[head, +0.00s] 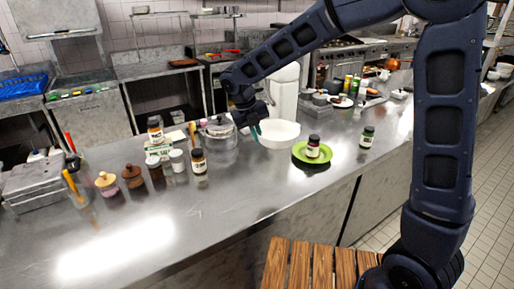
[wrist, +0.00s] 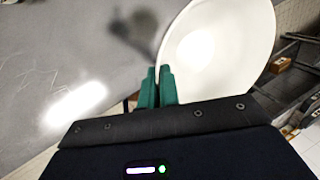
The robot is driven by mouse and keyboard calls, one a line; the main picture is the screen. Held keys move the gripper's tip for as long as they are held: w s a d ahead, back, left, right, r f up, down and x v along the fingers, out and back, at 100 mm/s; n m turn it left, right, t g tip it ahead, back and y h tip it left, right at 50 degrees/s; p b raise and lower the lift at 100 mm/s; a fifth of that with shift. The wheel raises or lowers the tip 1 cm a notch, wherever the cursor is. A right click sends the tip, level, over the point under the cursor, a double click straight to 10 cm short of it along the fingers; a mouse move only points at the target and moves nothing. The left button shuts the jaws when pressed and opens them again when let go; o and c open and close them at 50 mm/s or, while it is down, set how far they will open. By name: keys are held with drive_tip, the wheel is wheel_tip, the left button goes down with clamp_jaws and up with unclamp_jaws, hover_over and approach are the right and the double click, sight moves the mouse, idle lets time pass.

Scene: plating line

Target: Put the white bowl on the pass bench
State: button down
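The white bowl (head: 280,134) is at the long steel counter (head: 225,215), left of the green plate in the head view. In the wrist view the bowl (wrist: 228,45) fills the upper middle. My gripper (head: 257,131) is at the bowl's left edge. Its green fingers (wrist: 159,88) are close together with the bowl's rim between them, so it looks shut on the rim. I cannot tell whether the bowl's base touches the counter. Which surface is the pass bench is not marked.
A green plate (head: 312,153) with a jar on it is right of the bowl. A glass-lidded pot (head: 218,132) and several jars (head: 198,161) stand left. A slatted wooden surface (head: 310,265) is at the near edge. The counter's front left is clear.

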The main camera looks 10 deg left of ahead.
wheel_tip(320, 180, up, 20)
drive_tip(key=f, duration=0.1)
drive_tip(key=w+d+m+g+y, duration=0.15)
drive_tip(key=w+d+m, duration=0.25)
drive_tip(key=w+m, duration=0.55)
drive_tip(key=w+d+m+g+y, duration=0.15)
drive_tip(key=w+d+m, duration=0.25)
drive_tip(key=w+m, duration=0.55)
drive_tip(key=w+d+m+g+y, duration=0.15)
drive_tip(key=w+d+m, duration=0.35)
drive_tip(key=w+m, duration=0.5)
drive_tip(key=w+d+m+t, duration=0.6)
drive_tip(key=w+d+m, duration=1.6)
drive_tip(key=d+m, duration=0.3)
drive_tip(key=shift+y, duration=0.25)
wheel_tip(320, 180, down, 37)
drive_tip(key=shift+s+f, duration=0.1)
drive_tip(key=shift+s, duration=0.05)
drive_tip(key=shift+f, duration=0.1)
drive_tip(key=c, duration=1.6)
unclamp_jaws()
drive_tip(key=shift+c, duration=0.2)
